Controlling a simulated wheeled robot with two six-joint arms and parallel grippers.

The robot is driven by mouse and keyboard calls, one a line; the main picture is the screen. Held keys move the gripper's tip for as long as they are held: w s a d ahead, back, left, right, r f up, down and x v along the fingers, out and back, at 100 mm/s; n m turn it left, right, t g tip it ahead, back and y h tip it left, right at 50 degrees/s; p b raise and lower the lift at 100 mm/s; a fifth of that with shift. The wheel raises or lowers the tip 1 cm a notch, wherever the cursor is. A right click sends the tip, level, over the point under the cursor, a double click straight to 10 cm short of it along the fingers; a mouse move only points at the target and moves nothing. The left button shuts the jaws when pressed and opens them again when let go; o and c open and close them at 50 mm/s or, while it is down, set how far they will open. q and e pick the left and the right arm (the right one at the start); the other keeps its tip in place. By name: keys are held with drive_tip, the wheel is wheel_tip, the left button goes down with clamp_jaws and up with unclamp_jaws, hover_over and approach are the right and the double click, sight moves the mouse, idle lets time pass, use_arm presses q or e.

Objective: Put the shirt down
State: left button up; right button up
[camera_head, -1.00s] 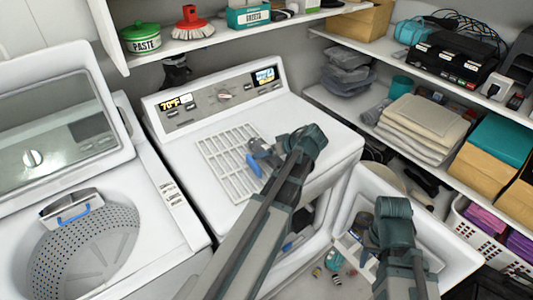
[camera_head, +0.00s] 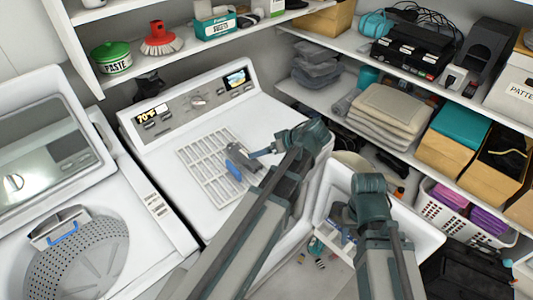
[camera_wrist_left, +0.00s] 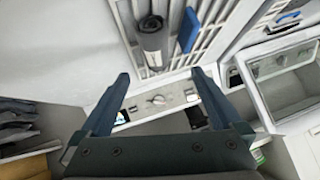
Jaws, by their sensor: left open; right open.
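I cannot make out a shirt for certain. Folded beige cloth (camera_head: 392,112) lies in a stack on the right shelf. My left gripper (camera_wrist_left: 162,75) is open, with nothing between its fingers, above the dryer; in the head view its own forearm partly covers it. A grey roll-like object (camera_head: 241,158) and a blue piece (camera_head: 233,171) lie on the dryer's slatted panel; the left wrist view also shows the grey roll (camera_wrist_left: 152,42) and blue piece (camera_wrist_left: 187,30) beyond the fingertips. My right gripper (camera_head: 337,235) is open, low over the white bin, mostly hidden by its arm.
The white dryer (camera_head: 150,165) stands beside the open washer (camera_head: 150,235). The white bin (camera_head: 420,228) is to the right of the dryer. Shelves hold grey folded cloth (camera_head: 317,70), a black device (camera_head: 415,52) and boxes. A white basket (camera_head: 455,210) holds purple things.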

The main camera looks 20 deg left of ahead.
use_arm(q)
drive_tip(key=s+d+f+m+h, duration=0.3)
drive_tip(key=s+d+m, duration=0.4)
drive_tip(key=d, duration=0.4)
drive_tip(key=s+d+f+m+g+h, duration=0.1)
drive_tip(key=s+d+f+m+h, duration=0.2)
drive_tip(key=s+d+m+h, duration=0.2)
drive_tip(key=s+d+m, duration=0.3)
drive_tip(key=d+m, duration=0.1)
drive_tip(key=d, duration=0.1)
drive_tip(key=shift+d+f+g, duration=0.3)
drive_tip(key=shift+d+f, duration=0.05)
drive_tip(key=shift+f, duration=0.05)
drive_tip(key=shift+s, duration=0.1)
drive_tip(key=shift+f+b, duration=0.3)
drive_tip(key=shift+b, duration=0.05)
